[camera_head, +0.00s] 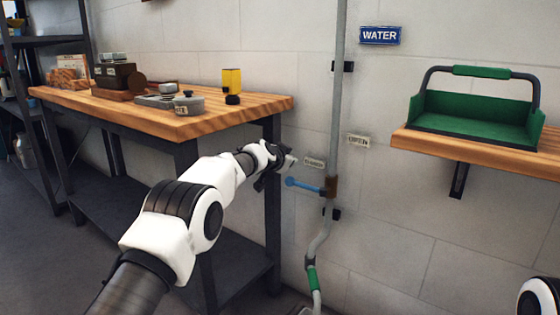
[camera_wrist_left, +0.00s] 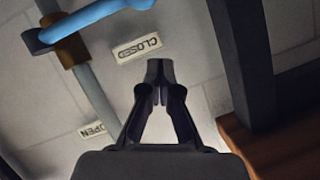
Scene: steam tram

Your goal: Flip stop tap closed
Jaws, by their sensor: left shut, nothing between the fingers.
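The stop tap has a blue lever (camera_head: 303,185) on a brown valve body (camera_head: 331,187), set in a grey vertical pipe (camera_head: 337,110) on the wall. The lever points left from the pipe, nearly level, just below the CLOSED sign (camera_head: 314,162). The OPEN sign (camera_head: 357,140) is up and right of the pipe. My left gripper (camera_head: 288,162) is shut and empty, just above and left of the lever's end, apart from it. In the left wrist view, the shut fingertips (camera_wrist_left: 160,67) are near the CLOSED sign (camera_wrist_left: 137,48), and the blue lever (camera_wrist_left: 95,15) crosses the top left.
A wooden workbench (camera_head: 250,108) with dark legs stands left, close to my left arm. A wooden shelf (camera_head: 480,148) holds a green tool carrier (camera_head: 475,115) at right. A blue WATER sign (camera_head: 380,36) is above.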

